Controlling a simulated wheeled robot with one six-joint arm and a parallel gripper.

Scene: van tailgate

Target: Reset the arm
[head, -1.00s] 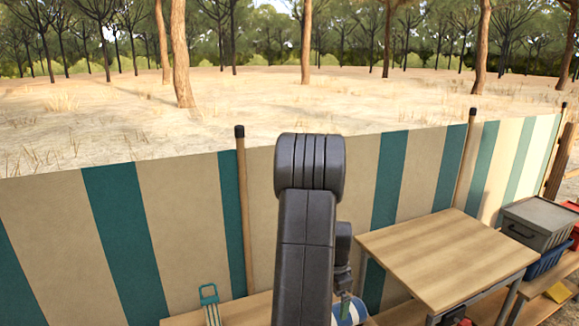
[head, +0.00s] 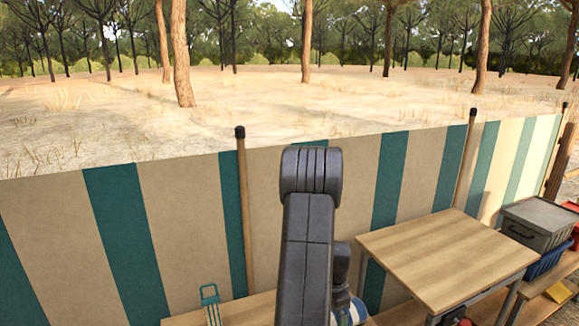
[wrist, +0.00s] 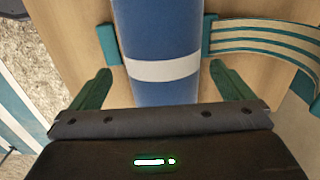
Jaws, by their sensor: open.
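My gripper (wrist: 157,88) shows in the wrist view with its two green fingers spread wide apart. A blue cylinder with a white band (wrist: 165,55) lies ahead of and between the fingers, on a wooden surface (wrist: 78,42). I cannot tell whether the fingers touch it. In the head view my dark arm stands upright in the middle and hides the gripper's fingers. A small part of the blue and white cylinder (head: 358,311) shows to the right of my arm.
A striped windbreak (head: 190,235) stands behind. A wooden table (head: 445,255) is at the right, bare on top. A grey box (head: 538,222) and a blue crate (head: 548,262) sit at the far right. A teal-framed item (head: 210,300) is left of my arm.

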